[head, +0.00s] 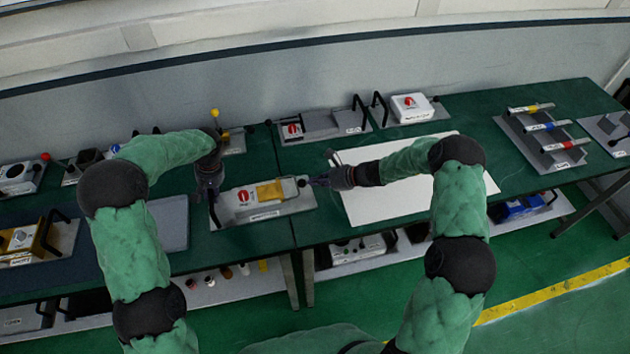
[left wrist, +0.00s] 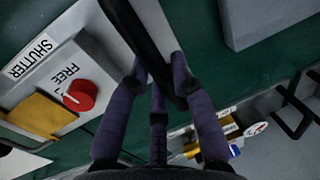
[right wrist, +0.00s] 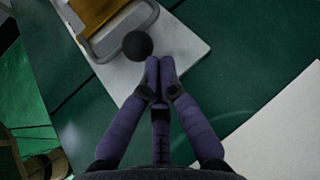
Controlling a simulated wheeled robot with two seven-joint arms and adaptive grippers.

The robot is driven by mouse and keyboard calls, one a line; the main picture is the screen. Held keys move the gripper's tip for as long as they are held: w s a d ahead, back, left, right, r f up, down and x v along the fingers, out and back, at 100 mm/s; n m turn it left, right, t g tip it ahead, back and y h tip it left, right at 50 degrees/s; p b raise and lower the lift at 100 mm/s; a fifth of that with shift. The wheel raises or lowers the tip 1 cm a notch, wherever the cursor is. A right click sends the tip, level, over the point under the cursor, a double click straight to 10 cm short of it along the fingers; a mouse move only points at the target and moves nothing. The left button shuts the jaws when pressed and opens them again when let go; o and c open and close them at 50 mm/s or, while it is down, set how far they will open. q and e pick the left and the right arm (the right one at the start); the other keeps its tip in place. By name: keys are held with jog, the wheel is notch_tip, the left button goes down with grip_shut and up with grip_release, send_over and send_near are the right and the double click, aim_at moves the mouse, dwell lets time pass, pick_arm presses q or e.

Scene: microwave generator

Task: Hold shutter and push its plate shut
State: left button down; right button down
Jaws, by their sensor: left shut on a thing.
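The shutter (head: 262,212) is a light grey box on a grey base on the green table, with a red knob (left wrist: 79,95), a "SHUTTER" label and a yellow plate (head: 270,191). My left gripper (head: 212,190) is shut on the black handle (left wrist: 133,27) at the shutter's left end; the handle also passes between its fingers in the left wrist view (left wrist: 165,75). A black ball (right wrist: 137,45) sits at the end of the plate's metal frame. My right gripper (right wrist: 160,65) has its fingers together, empty, with tips right beside the ball; I cannot tell if they touch.
A white sheet (head: 400,205) lies to the right of the shutter, under my right arm. Other devices (head: 320,122) stand along the back.

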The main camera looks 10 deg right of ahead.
pick_arm(q)
jog(key=shift+s+f, duration=0.1)
jog(key=shift+f, duration=0.1)
pick_arm(e)
jog(key=shift+d+r, duration=1.25)
jog(key=shift+r, duration=0.2)
jog(key=v, duration=0.8)
pick_arm(q)
jog(key=c, duration=1)
grip_release()
jog(key=shift+c, duration=0.2)
jog(key=shift+o, duration=0.2)
jog(key=shift+w, duration=0.2)
pick_arm(e)
jog(key=shift+w, duration=0.15)
pick_arm(q)
jog(key=shift+r, duration=0.15)
